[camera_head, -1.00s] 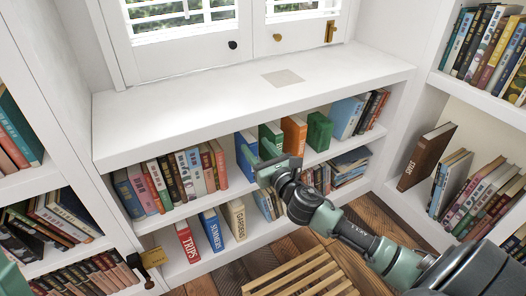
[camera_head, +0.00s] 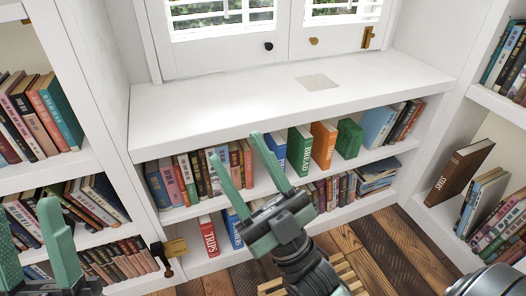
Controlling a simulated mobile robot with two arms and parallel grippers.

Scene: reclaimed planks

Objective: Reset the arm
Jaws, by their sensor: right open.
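My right gripper (camera_head: 236,146) reaches up from the lower middle of the head view. Its two green fingers are spread apart with nothing between them. They stand in front of the low bookcase, overlapping the upper shelf's books and the front edge of the white top. Whether they touch anything cannot be told. My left gripper (camera_head: 27,215) shows at the lower left corner. Its two speckled green fingers are apart and empty, and its base is cut off by the frame.
The white bookcase top (camera_head: 230,98) is bare except for a beige square (camera_head: 317,82). A green BREAD book (camera_head: 300,150), an orange book (camera_head: 324,145) and a green block-like book (camera_head: 348,138) stand below it. A slatted wooden piece (camera_head: 345,275) is on the plank floor. Shelves flank both sides.

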